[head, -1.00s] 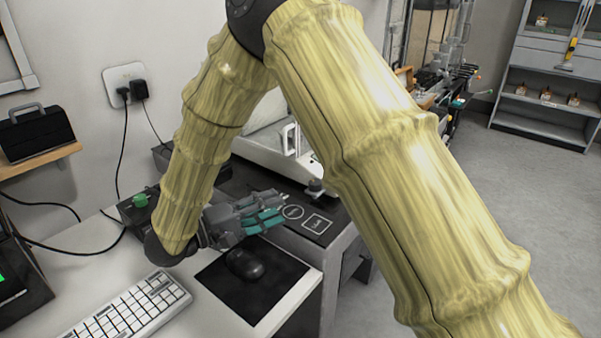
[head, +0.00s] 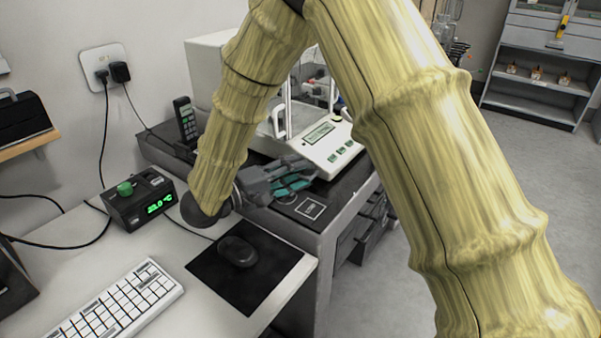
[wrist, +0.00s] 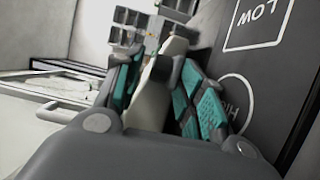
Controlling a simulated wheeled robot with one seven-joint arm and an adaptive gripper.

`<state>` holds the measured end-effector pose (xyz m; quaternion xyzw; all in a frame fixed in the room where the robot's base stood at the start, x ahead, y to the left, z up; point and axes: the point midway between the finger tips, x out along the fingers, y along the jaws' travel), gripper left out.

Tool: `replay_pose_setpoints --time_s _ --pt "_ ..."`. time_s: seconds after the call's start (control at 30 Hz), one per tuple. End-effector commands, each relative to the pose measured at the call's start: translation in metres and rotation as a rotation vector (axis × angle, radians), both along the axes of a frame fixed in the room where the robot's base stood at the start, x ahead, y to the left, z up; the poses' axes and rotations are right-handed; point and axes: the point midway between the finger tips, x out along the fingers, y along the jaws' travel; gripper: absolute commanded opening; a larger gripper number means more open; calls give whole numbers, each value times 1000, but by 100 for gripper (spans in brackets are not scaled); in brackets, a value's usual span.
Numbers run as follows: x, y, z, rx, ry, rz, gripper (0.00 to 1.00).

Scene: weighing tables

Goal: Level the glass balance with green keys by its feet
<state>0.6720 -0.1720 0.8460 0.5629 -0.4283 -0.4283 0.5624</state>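The glass balance (head: 308,148) is white, with a small display and green keys (head: 338,155) on its sloped front. It stands on the dark slab beyond my arm, which hides its left part. My gripper (head: 308,178) is just in front of the balance, low over the slab. In the wrist view my gripper (wrist: 162,62) has its teal-padded fingers apart. A pale shape and a grey part show between or behind them; I cannot tell whether they touch. The balance's feet and level bubble cannot be made out.
The slab has HIGH and LOW marks (head: 310,208) near its front edge. A black box with a green knob (head: 140,203), a mouse (head: 238,251) on a mat and a keyboard (head: 112,308) lie at left. A dark handset (head: 185,122) stands behind my arm.

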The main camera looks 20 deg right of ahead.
Motion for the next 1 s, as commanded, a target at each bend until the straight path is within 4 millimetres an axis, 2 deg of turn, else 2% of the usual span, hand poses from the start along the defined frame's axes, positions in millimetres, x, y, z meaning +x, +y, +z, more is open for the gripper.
replay_pose_setpoints --time_s 0.2,0.5,0.57,0.73,1.0 --pt "3 -13 0 0 1 0 40" --pt "4 -14 0 0 1 1 40" --pt "4 -14 0 0 1 1 30" --pt "4 -14 0 0 0 1 0" --pt "4 -14 1 0 1 8 0"
